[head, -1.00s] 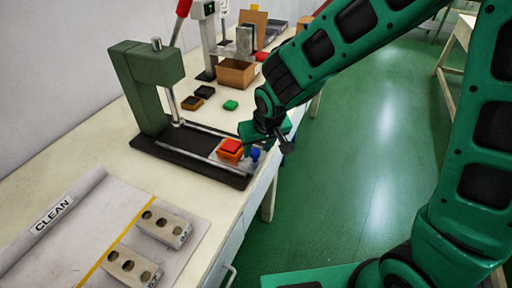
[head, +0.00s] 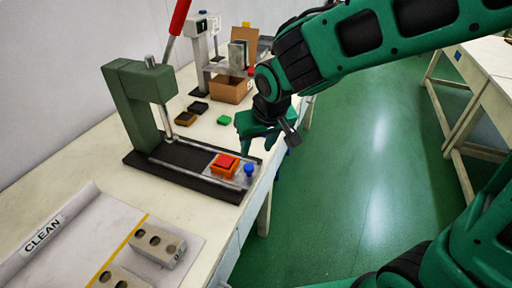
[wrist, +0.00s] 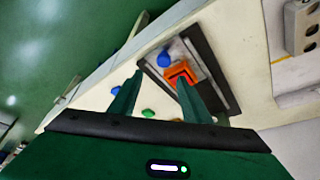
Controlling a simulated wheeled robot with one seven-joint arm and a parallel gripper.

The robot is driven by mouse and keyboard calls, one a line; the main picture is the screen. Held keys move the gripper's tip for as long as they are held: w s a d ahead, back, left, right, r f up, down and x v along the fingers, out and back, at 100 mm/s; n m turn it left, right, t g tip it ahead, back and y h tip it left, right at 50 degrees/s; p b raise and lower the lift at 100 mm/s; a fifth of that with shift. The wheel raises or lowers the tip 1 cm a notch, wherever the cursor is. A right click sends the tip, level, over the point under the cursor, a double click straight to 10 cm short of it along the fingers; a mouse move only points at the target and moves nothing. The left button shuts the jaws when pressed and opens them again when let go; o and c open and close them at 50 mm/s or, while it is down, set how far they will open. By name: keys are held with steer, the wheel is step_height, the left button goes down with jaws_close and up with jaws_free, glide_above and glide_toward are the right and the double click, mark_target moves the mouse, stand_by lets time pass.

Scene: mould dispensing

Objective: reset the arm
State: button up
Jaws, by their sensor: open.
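My gripper (wrist: 160,95) is open and empty in the wrist view, its two green fingers spread apart. In the head view my gripper (head: 270,138) hangs above the table's right edge, just beyond the black-based press. The green press (head: 140,105) stands on the table with an orange block with a red top (head: 225,164) on its plate. A blue knob (head: 250,169) is beside the block. The orange block also shows in the wrist view (wrist: 179,73), below and apart from the fingers, partly hidden by the right one.
Grey moulds with round holes (head: 158,243) lie on the CLEAN mat (head: 75,250). A cardboard box (head: 230,89), a second press (head: 200,50) and small black, brown and green (head: 224,120) pieces are farther back. Green floor (head: 370,170) is open at right; another table (head: 480,100) stands there.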

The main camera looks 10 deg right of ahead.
steer(key=s+d+r+m+g+h, duration=0.1)
steer(key=s+d+m, duration=0.15)
steer(key=d, duration=0.75)
steer(key=s+d+r+m+g+h, duration=0.1)
steer(key=s+d+m, duration=0.15)
steer(key=d, duration=0.85)
steer(key=s+d+m+g, duration=0.1)
steer(key=s+d+m, duration=0.1)
steer(key=s+d, duration=0.4)
steer(key=s+d+m+g+y, duration=0.1)
steer(key=s+d, duration=0.5)
steer(key=s, duration=0.6)
steer(key=shift+m, duration=0.7)
steer(key=shift+f, duration=0.1)
steer(key=shift+w+f+g, duration=0.25)
steer(key=shift+w+g, duration=0.05)
steer(key=shift+w, duration=0.3)
